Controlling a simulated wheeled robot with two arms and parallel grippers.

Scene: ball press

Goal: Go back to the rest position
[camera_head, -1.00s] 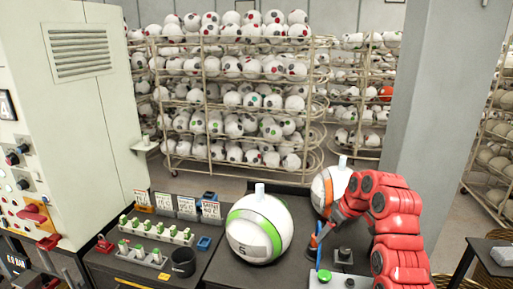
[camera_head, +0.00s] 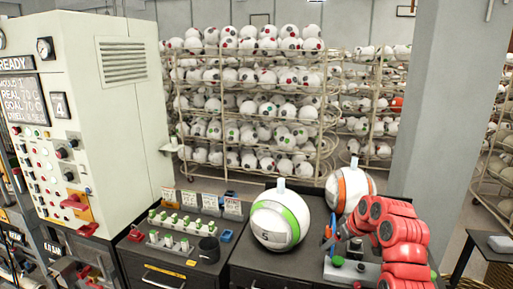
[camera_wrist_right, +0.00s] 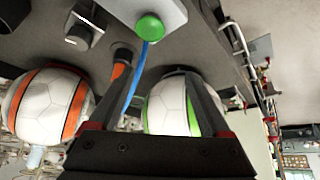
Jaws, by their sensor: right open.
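My right arm comes in from the right in the head view. Its gripper (camera_wrist_right: 163,78) shows in the right wrist view with two dark fingers apart and no object clearly held. Beyond the fingers are a white ball with green bands (camera_wrist_right: 168,108), a ball with orange bands (camera_wrist_right: 48,103) and an orange-handled tool (camera_wrist_right: 119,72) with a blue hose. In the head view the green-banded ball (camera_head: 279,220) and the orange-banded ball (camera_head: 350,188) stand left of and behind my right arm. The fingertips are hard to make out there. My left gripper is not in view.
A green button (camera_head: 338,261) sits on a fixture close to my right gripper. A control cabinet (camera_head: 120,110) stands at the left, with a rack of small green-topped bottles (camera_head: 188,220) beside it. A pillar (camera_head: 440,110) rises behind my right arm. Ball racks fill the back.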

